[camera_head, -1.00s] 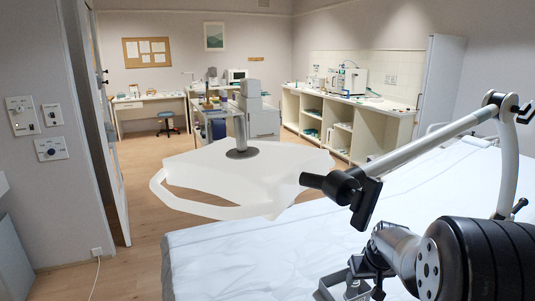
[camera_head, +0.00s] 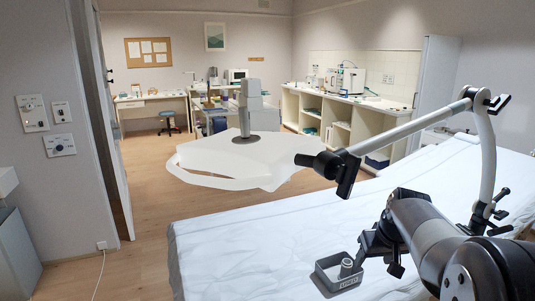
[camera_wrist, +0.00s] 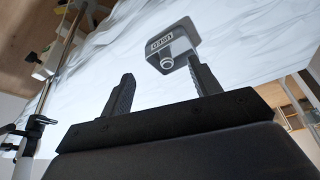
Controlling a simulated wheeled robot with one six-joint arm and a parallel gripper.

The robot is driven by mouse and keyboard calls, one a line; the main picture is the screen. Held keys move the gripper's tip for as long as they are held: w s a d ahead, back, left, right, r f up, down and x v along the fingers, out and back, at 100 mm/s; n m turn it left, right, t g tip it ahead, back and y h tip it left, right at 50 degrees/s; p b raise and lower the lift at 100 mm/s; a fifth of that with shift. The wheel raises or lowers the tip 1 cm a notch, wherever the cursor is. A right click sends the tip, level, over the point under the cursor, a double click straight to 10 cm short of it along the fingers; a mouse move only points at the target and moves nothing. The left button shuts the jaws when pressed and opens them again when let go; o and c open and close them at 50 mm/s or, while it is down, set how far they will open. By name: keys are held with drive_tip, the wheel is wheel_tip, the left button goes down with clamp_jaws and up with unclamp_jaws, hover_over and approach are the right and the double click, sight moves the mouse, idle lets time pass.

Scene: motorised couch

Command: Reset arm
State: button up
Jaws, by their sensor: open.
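My gripper (camera_head: 380,256) is over the couch, at the right of a small grey tray (camera_head: 322,277). Its two dark fingers are spread with nothing between them in the wrist view (camera_wrist: 163,84). The tray lies on the white couch sheet and bears a label that seems to read "USED". A small metal cylinder (camera_head: 346,267) stands in it. The tray also shows beyond the fingertips in the wrist view (camera_wrist: 182,33), apart from them. My arm reaches in from the lower right.
The couch (camera_head: 240,245) fills the foreground. A jointed pole (camera_head: 415,125) with black clamps rises at its right and reaches left above it. A white flat panel (camera_head: 225,160) with a grey post stands beyond the couch. Wooden floor (camera_head: 140,250) is clear at left.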

drive_tip(key=s+r, duration=0.3)
drive_tip(key=r, duration=0.8)
drive_tip(key=s+r+n, duration=0.1)
drive_tip(key=s+r, duration=0.2)
drive_tip(key=r, duration=0.9)
drive_tip(key=shift+s+d+y, duration=0.25)
drive_tip(key=shift+d+y, duration=0.05)
drive_tip(key=shift+d, duration=0.15)
drive_tip(key=shift+s, duration=0.1)
